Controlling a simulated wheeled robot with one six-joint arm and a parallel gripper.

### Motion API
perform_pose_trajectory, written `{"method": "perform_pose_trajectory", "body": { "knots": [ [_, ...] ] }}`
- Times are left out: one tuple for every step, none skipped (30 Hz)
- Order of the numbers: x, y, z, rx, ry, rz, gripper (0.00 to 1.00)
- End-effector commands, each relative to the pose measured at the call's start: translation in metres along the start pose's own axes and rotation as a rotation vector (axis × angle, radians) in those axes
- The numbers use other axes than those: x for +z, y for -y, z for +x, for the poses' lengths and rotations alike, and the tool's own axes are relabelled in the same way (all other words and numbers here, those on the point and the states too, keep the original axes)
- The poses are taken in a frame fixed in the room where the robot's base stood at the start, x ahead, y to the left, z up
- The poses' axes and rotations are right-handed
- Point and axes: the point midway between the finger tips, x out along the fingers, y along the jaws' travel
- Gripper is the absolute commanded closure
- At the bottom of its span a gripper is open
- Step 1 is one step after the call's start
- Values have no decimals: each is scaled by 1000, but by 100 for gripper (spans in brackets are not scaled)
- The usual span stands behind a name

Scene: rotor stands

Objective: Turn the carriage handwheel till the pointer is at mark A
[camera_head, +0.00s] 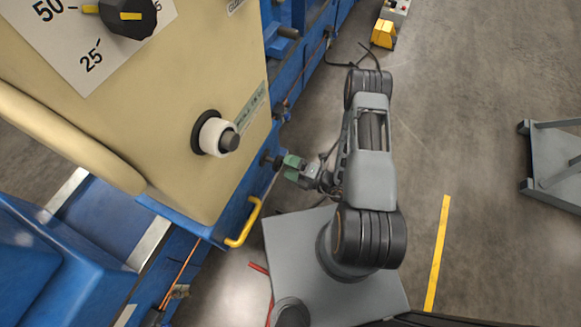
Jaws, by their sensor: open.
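My gripper (287,163), with green parts at its end, is at the lower right side of the beige machine housing (190,60). Its tip is close to a small dark round part (268,158) on the machine's side; I cannot tell whether they touch. The gripper is open. I cannot make out a handwheel clearly; the dark part may belong to one, seen edge-on. A black dial (127,15) with a yellow pointer line sits at the top left, on a plate with marks 50 and 25. No mark A is readable.
A white knob with a grey centre (217,137) sticks out of the housing. A yellow handle (243,222) juts out below the gripper. A yellow pedal (383,33) stands on the floor at the top. A grey frame (555,160) is at the right. Floor between is clear.

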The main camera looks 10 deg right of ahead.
Motion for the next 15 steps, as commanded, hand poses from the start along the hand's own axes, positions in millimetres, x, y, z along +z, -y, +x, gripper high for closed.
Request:
{"method": "perform_pose_trajectory", "body": {
  "knots": [
    [0,0,0,0,0,-1,4],
    [0,0,0,0,0,-1,4],
    [0,0,0,0,0,-1,4],
    [0,0,0,0,0,-1,4],
    [0,0,1,0,-1,-2,4],
    [0,0,2,0,-1,-2,4],
    [0,0,4,0,-2,-2,4],
    [0,0,6,0,-3,-3,4],
    [-1,0,10,0,-4,-3,4],
    [-1,0,13,0,-5,-4,4],
    [-1,0,16,0,-5,-4,4],
    [-1,0,19,-1,-5,-3,4],
    [-1,0,22,0,-4,-3,4],
    [-1,0,24,-1,-4,-3,4],
    [-1,0,27,0,-3,-3,4]
  ]
}}
